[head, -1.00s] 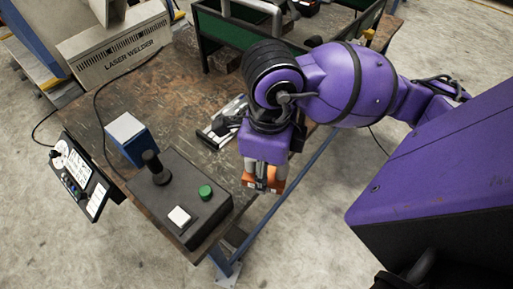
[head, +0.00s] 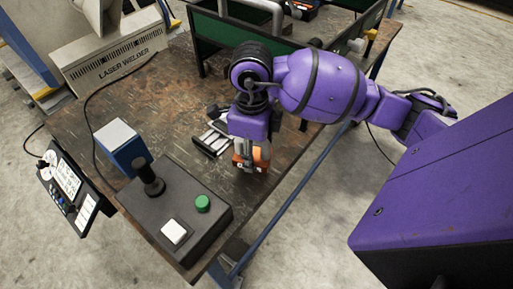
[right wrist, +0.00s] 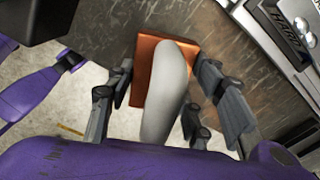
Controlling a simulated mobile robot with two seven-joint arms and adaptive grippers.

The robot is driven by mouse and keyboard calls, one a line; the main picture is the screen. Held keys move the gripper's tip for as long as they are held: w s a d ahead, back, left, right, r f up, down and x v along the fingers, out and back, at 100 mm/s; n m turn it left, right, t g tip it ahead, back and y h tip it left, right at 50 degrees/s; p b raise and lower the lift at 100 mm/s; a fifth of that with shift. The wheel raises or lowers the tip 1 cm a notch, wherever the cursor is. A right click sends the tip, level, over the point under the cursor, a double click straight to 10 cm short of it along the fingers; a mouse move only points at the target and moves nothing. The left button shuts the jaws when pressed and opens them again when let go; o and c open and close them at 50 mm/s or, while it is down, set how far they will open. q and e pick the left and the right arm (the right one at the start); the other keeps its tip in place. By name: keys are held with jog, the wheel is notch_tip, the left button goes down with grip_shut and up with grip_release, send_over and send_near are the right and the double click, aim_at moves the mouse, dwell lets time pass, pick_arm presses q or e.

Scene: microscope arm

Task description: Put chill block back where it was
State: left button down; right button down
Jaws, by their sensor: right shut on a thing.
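The chill block is an orange copper block (head: 243,158) near the table's front edge in the head view. It also shows in the right wrist view (right wrist: 146,72). My right gripper (head: 251,160) points down and is shut on the block, with a finger at either side of it in the right wrist view (right wrist: 160,100). A grey rounded piece (right wrist: 168,90) lies across the block in that view; I cannot tell what it is. The arm covers part of the block in the head view. Whether the block touches the table is unclear. My left gripper is not in view.
A silver metal fixture (head: 211,138) lies just left of the gripper on the worn table (head: 185,95). A black control box (head: 185,213) with joystick and green button and a blue-and-white box (head: 122,150) stand further left. A green-sided rack (head: 235,32) stands behind.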

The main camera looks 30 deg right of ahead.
jog(key=shift+w+d+f, duration=0.2)
jog(key=shift+w+f, duration=0.5)
jog(key=shift+f, duration=1.45)
jog(key=shift+f, duration=0.1)
jog(key=c, duration=0.8)
grip_release()
jog(key=shift+s+f, duration=0.1)
jog(key=shift+f, duration=0.05)
jog(key=shift+c, duration=0.2)
notch_tip(320, 180, up, 12)
jog(key=shift+r, duration=0.15)
